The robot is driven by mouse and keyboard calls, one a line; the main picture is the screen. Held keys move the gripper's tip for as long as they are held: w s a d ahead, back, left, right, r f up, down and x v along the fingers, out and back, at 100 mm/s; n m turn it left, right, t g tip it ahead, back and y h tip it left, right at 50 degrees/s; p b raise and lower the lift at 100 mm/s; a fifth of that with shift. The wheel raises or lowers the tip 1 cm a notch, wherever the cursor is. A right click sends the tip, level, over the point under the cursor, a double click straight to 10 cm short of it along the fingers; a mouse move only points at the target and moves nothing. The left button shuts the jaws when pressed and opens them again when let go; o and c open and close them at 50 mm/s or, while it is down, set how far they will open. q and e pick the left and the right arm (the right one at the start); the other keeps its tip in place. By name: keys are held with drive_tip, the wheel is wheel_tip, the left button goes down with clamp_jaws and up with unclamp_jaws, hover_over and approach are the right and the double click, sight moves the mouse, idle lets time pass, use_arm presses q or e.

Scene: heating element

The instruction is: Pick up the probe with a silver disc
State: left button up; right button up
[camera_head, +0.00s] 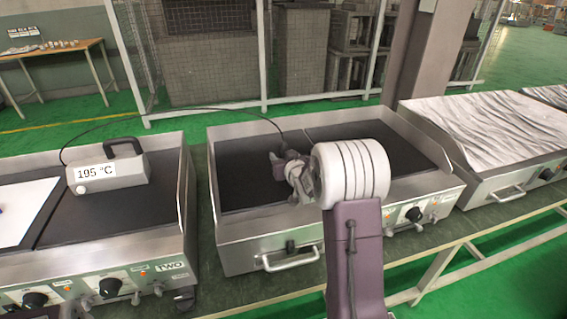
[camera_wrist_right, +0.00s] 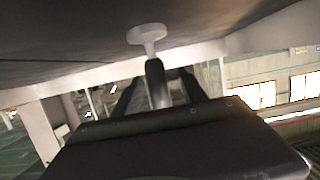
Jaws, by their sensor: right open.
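In the right wrist view, a probe with a pale silver disc (camera_wrist_right: 147,34) has its stem (camera_wrist_right: 156,84) between the two dark fingers of my right gripper. The disc is close to a dark surface. The fingers are apart, and I cannot tell whether either touches the probe. In the head view, my right gripper (camera_head: 279,163) is low over the left dark plate of the middle griddle (camera_head: 240,244). A black cable (camera_head: 205,109) runs to it from a temperature box (camera_head: 110,172) reading 195 °C. The gripper and arm mostly hide the probe there. My left gripper is not clearly visible.
The box stands on the left griddle (camera_head: 118,214), beside a white sheet (camera_head: 22,212). A third griddle (camera_head: 487,128) with a wrinkled silvery cover stands at the right. Raised griddle walls and front handles are close to my right arm. A mesh fence (camera_head: 215,65) stands behind.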

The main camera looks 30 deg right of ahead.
sight(281, 153)
drive_tip(key=x, duration=0.4)
drive_tip(key=shift+w+d+f, duration=0.1)
drive_tip(key=shift+d, duration=0.15)
drive_tip(key=c, duration=0.3)
clamp_jaws()
